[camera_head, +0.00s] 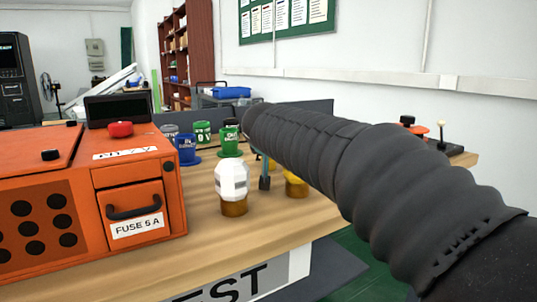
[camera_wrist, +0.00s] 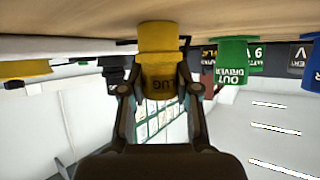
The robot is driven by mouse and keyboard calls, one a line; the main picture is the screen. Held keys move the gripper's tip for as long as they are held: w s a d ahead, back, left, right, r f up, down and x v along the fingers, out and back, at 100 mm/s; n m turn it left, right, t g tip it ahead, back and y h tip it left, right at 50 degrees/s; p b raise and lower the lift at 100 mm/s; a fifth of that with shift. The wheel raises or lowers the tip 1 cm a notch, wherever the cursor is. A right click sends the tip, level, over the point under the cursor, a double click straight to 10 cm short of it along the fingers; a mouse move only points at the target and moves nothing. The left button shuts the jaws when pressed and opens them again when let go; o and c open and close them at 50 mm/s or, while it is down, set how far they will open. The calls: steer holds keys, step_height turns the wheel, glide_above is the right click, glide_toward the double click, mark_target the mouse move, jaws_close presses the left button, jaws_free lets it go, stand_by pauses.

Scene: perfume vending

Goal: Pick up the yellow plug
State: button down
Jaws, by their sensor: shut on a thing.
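In the head view my dark arm covers most of the gripper. One fingertip (camera_head: 264,182) shows below it, and a yellow piece (camera_head: 296,187), apparently the plug, is partly hidden beside it.
A white faceted piece on a brassy base (camera_head: 231,188) stands left of the gripper. Blue (camera_head: 186,149) and green (camera_head: 230,141) plugs stand behind it. An orange fuse box (camera_head: 100,190) fills the left. The wooden table's (camera_head: 262,232) front strip is clear.

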step_height(320, 180, up, 7)
steer(key=shift+r+p, duration=0.1)
steer(key=shift+p, duration=0.55)
steer(key=s+b, duration=0.3)
steer(key=s, duration=1.5)
steer(key=shift+f+b, duration=0.25)
steer(key=shift+b, duration=0.15)
steer(key=c, duration=1.7)
jaws_free()
jaws_close()
steer(key=shift+w, duration=0.1)
